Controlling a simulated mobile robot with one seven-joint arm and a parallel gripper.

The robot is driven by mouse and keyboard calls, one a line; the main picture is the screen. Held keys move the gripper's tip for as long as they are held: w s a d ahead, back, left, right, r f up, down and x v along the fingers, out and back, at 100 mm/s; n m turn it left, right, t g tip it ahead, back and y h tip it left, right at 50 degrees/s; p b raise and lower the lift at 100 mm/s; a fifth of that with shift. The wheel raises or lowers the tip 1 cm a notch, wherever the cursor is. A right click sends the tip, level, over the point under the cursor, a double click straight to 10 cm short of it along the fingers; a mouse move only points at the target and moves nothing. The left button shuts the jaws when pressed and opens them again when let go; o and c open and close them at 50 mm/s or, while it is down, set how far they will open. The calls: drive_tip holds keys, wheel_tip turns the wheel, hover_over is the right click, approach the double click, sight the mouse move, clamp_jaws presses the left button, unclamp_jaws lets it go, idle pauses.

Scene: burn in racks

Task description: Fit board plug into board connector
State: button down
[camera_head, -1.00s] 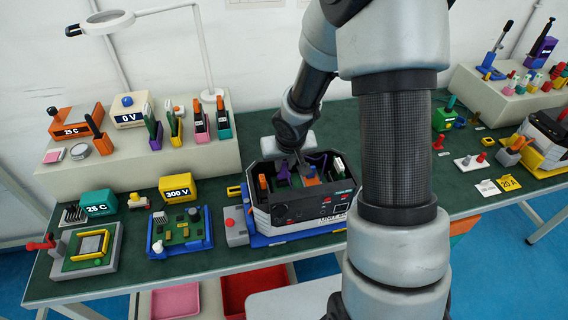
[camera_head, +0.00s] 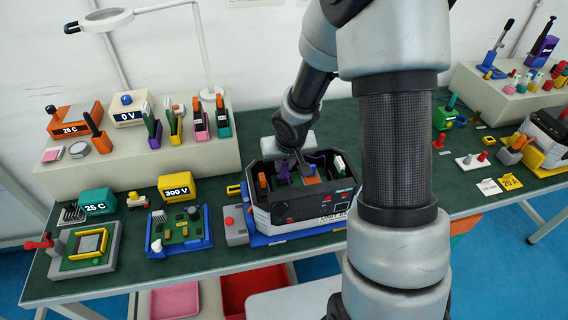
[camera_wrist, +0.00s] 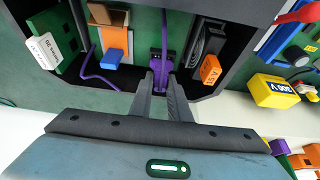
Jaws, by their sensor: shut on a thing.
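My gripper (camera_wrist: 166,95) is shut on a purple plug (camera_wrist: 160,62) in the wrist view. The plug is purple with a dark end, and a purple cable runs from it. The gripper is inside the open grey and black unit (camera_head: 282,210), as the head view shows. A green board (camera_wrist: 55,35) with a white label stands at the left inside the unit in the wrist view. Near it are an orange and brown block (camera_wrist: 108,16) and a blue part (camera_wrist: 113,57). I cannot tell which part is the board connector, or whether the plug touches it.
A yellow 300 V block (camera_head: 178,188) and a blue-framed green board (camera_head: 180,232) lie left of the unit. A lamp (camera_head: 108,20) rises behind.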

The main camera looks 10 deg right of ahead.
drive_tip(key=shift+f+b, duration=0.65)
drive_tip(key=shift+f, duration=0.1)
drive_tip(key=c, duration=1.6)
unclamp_jaws()
drive_tip(key=shift+r, duration=0.1)
drive_tip(key=shift+p+v, duration=3.45)
drive_tip(key=shift+v, duration=5.2)
